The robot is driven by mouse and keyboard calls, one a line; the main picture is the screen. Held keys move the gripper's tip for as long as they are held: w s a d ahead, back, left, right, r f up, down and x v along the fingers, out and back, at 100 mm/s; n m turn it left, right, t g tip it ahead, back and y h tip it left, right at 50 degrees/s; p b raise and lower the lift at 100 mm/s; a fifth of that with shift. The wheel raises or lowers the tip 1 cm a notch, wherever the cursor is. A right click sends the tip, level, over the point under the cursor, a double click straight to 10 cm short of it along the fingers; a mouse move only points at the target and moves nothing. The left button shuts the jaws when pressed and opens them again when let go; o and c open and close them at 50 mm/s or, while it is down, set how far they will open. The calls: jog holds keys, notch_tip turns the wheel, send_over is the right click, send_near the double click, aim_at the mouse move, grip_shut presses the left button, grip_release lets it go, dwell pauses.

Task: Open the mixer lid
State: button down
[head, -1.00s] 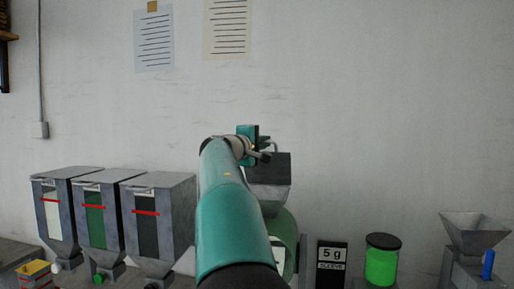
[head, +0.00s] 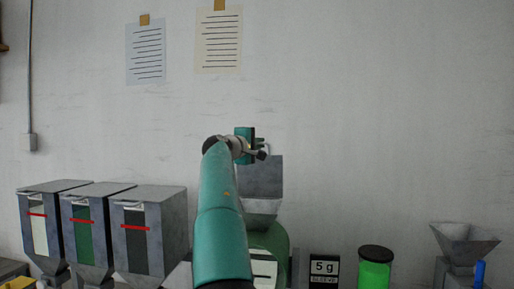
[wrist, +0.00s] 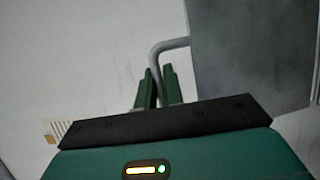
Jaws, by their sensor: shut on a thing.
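The mixer (head: 268,245) has a green body with a grey hopper (head: 260,208) on top, partly hidden behind my arm. Its grey lid (head: 263,176) stands up steeply above the hopper. In the wrist view the lid (wrist: 250,50) is a flat grey plate at the upper right, with a bent grey handle (wrist: 164,45) on its left side. My gripper (wrist: 160,88) is shut on this handle, which runs down between its two green fingers. In the head view my gripper (head: 260,148) is at the lid's top edge.
Several grey hoppers with windows and red marks, such as this one (head: 148,225), stand left of the mixer. To its right are a "5 g" sign (head: 324,268), a bright green jar (head: 375,268) and another grey funnel (head: 466,240). The wall (head: 380,120) is behind.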

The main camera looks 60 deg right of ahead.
jog(key=shift+w+d+r, duration=0.15)
jog(key=shift+w+d, duration=0.05)
jog(key=shift+d, duration=0.35)
jog(key=c, duration=1.5)
grip_release()
jog(key=shift+w, duration=0.1)
jog(key=shift+w+a, duration=0.1)
jog(key=shift+a, duration=0.8)
jog(key=a, duration=1.2)
jog(key=shift+s+f, duration=0.25)
jog(key=shift+f, duration=0.05)
